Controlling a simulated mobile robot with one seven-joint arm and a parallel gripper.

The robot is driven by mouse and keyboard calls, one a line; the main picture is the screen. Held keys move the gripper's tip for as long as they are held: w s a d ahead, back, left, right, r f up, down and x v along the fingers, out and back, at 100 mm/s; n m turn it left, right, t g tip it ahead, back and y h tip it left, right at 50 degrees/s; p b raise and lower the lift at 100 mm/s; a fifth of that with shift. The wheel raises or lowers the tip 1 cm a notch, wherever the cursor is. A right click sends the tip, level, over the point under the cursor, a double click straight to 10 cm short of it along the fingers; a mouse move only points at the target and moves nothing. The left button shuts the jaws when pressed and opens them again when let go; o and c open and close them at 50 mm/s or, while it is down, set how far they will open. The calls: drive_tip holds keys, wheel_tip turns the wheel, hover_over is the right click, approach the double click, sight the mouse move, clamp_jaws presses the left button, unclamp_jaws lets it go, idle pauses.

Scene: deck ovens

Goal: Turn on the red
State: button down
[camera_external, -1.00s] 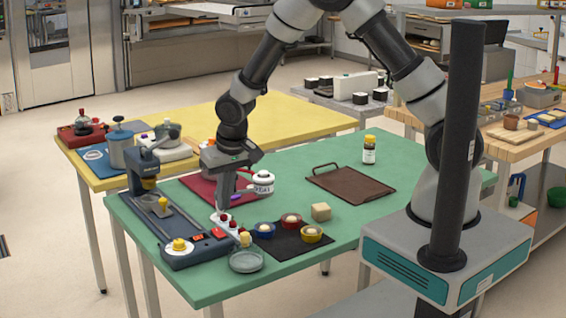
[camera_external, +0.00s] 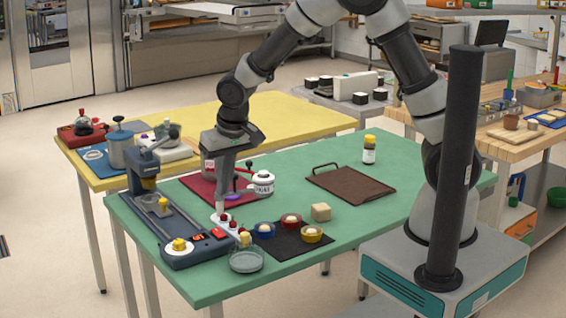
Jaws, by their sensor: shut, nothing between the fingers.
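My gripper (camera_external: 219,212) is shut and empty. I cannot tell whether any switch is on.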

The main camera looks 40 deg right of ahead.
sight(217, 230)
drive_tip(key=shift+w+d+r+t+b, duration=0.25)
drive_tip(key=shift+d+t+b, duration=0.25)
drive_tip(key=shift+b, duration=5.7)
drive_tip(key=shift+f, duration=0.1)
drive_tip(key=b+x, duration=0.3)
drive_tip(key=x, duration=1.1)
